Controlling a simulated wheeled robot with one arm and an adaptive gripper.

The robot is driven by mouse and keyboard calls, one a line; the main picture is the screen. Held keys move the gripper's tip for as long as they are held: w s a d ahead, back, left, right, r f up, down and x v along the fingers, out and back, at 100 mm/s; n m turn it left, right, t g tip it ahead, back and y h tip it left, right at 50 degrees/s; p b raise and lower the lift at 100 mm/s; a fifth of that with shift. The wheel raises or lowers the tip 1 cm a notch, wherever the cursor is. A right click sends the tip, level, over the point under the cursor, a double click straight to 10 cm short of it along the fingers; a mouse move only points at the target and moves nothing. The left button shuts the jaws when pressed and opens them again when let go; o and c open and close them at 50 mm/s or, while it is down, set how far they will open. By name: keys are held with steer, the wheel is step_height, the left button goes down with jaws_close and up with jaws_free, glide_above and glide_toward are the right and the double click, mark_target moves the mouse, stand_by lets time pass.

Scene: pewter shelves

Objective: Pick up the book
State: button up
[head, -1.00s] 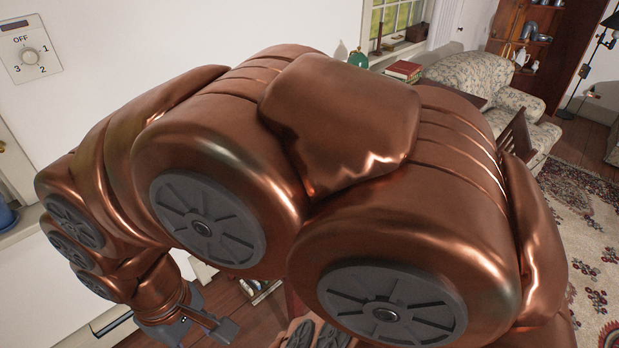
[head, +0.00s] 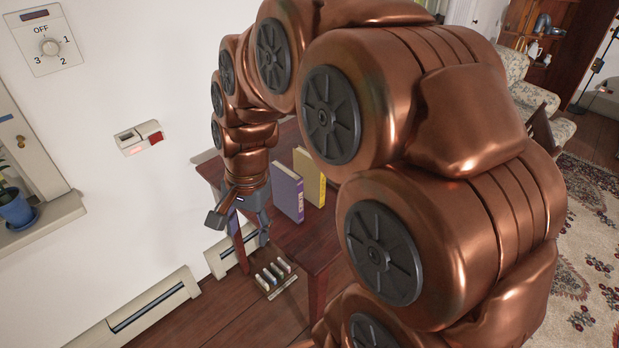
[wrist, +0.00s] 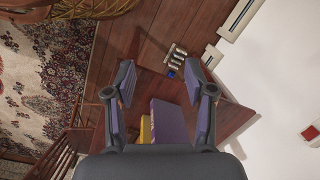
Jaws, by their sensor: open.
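A purple book (head: 287,192) and a yellow book (head: 308,177) stand upright, side by side, on a dark wooden table (head: 310,245). In the wrist view the purple book (wrist: 170,120) and the yellow book (wrist: 146,130) show low between the finger bases, partly hidden by the gripper body. My gripper (head: 238,231) points down just left of the purple book in the head view. Its fingers are spread and hold nothing; they also show wide apart in the wrist view (wrist: 161,73). I cannot tell whether a finger touches a book.
A small rack of several items (head: 274,278) lies on the floor beside the table. A white wall with a baseboard heater (head: 150,305) is close on the left. A blue plant pot (head: 16,210) stands on a sill. A patterned rug (head: 590,250) lies at right.

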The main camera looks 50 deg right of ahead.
steer(key=w+d+m+t, duration=0.1)
steer(key=w+d+m, duration=0.5)
steer(key=m+t+h, duration=0.1)
steer(key=m+t, duration=0.2)
steer(key=m, duration=1.5)
glide_above(307, 162)
steer(key=s+d, duration=0.1)
steer(key=s, duration=0.1)
steer(key=f, duration=0.4)
steer(key=shift+d, duration=0.2)
steer(key=shift+w+p+x, duration=0.2)
steer(key=shift+p+x, duration=1.1)
steer(key=shift+x, duration=2.15)
steer(key=shift+w+f, duration=0.1)
steer(key=shift+f, duration=0.2)
steer(key=shift+f, duration=0.2)
jaws_close()
